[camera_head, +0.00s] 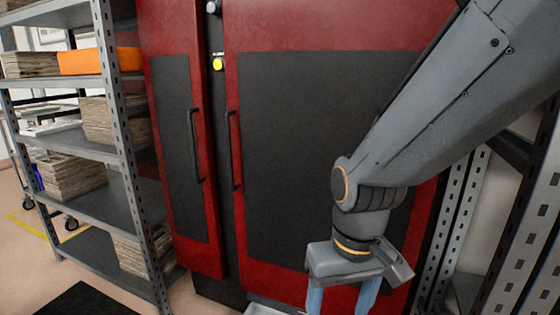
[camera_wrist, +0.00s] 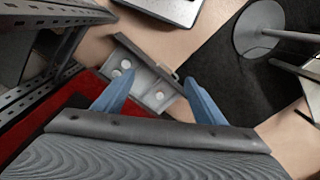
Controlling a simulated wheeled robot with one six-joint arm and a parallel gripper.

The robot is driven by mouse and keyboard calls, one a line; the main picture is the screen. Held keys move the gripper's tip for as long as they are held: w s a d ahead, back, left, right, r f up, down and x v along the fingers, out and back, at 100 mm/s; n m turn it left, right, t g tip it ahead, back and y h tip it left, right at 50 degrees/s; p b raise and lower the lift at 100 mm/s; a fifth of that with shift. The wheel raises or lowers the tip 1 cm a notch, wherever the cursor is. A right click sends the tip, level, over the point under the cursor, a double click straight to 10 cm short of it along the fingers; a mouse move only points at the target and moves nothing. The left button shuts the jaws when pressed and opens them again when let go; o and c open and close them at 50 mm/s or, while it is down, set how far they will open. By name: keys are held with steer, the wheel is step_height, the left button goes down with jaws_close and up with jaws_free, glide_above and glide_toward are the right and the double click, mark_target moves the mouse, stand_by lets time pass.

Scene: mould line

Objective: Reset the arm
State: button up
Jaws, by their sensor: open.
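My arm comes in from the upper right in the head view and bends down at the wrist. My gripper (camera_head: 342,298) hangs at the lower right, in front of the red cabinet, with its blue fingers cut off by the bottom edge. In the wrist view my gripper (camera_wrist: 158,97) shows two blue fingers spread wide apart with nothing between them. Beyond the fingers, lower down, is a grey metal tray (camera_wrist: 148,82) with several round pale pieces in it. I cannot tell how far below the fingers it is.
A red cabinet (camera_head: 185,60) with dark panels and two handles fills the middle. A metal shelf (camera_head: 95,200) with stacks and an orange box (camera_head: 100,61) stands at left. Metal uprights (camera_head: 500,240) stand at right. The wrist view shows a dark mat (camera_wrist: 228,70) and round stand base (camera_wrist: 258,28).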

steer(key=s+d+r+m+p, duration=0.2)
steer(key=d+r+p, duration=0.7)
steer(key=r+p, duration=0.2)
steer(key=p, duration=0.2)
steer(key=shift+s+r+m+h+p, duration=0.2)
steer(key=shift+m+h+p, duration=0.1)
steer(key=shift+p, duration=0.1)
steer(key=shift+w+d, duration=0.1)
